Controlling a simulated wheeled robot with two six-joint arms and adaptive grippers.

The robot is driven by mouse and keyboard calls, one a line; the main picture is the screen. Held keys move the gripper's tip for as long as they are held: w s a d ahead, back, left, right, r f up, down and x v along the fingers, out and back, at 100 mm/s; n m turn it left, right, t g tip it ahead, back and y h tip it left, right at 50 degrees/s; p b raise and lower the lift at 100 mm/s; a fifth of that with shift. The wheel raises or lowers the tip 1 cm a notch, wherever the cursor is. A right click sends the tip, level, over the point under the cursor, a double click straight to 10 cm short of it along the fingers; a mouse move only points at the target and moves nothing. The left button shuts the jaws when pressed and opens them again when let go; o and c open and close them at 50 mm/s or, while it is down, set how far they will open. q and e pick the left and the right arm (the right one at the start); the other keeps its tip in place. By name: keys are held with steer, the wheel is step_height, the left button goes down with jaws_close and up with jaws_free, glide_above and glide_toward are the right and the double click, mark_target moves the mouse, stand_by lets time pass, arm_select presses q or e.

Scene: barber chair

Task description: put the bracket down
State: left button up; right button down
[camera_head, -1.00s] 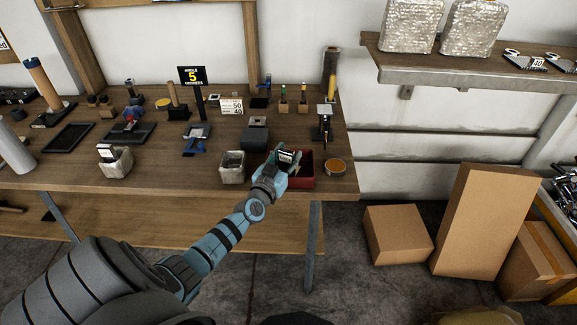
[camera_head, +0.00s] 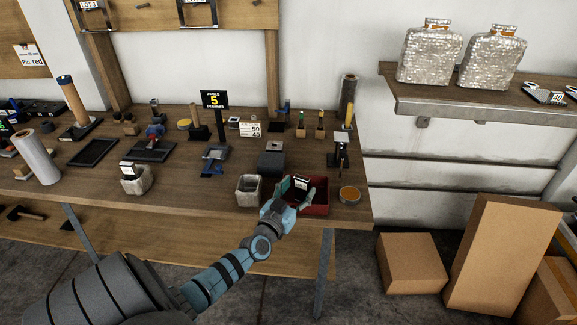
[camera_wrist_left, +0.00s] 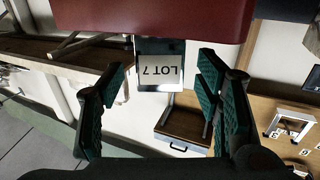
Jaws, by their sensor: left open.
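My left gripper (camera_head: 296,189) is at the red bin (camera_head: 318,206) near the front right of the workbench. A dark bracket with a white label (camera_head: 301,183) shows between its fingers. In the left wrist view the bracket (camera_wrist_left: 161,76) reads "LOT 7" and sits against the red bin's wall (camera_wrist_left: 150,20). The open left gripper (camera_wrist_left: 162,85) has a finger on each side of it, with gaps showing. I cannot tell whether the bracket's lower part rests inside the bin. My right gripper is not in view.
A round orange-topped tin (camera_head: 349,194) stands right of the bin, near the bench's edge. A stone-like pot (camera_head: 248,190) stands left of it, with a dark grey box (camera_head: 271,162) behind. Labelled brackets hang on the wall board (camera_head: 197,13). Cardboard boxes (camera_head: 411,263) stand on the floor.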

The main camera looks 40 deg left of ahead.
arm_select(q)
steer(key=p+v, duration=0.2)
steer(key=v, duration=0.6)
steer(key=s+d+f+m+g+h, duration=0.1)
steer(key=s+d+f+g, duration=0.2)
steer(key=s+f, duration=0.55)
steer(key=s+d+f+m+g+h, duration=0.15)
steer(key=s+f+g, duration=0.3)
steer(key=f, duration=0.75)
steer(key=s+d+f+g+h, duration=0.1)
steer(key=s+d+f+g, duration=0.25)
steer(key=s+f, duration=0.5)
steer(key=s+d+f+g, duration=0.2)
steer(key=s+f, duration=0.2)
steer(key=s, duration=0.4)
steer(key=s+d+f+g, duration=0.3)
steer(key=s+f, duration=0.2)
steer(key=s, duration=0.4)
steer(key=shift+d+m, duration=0.25)
steer(key=shift+m, duration=0.2)
steer(key=shift+f, duration=0.1)
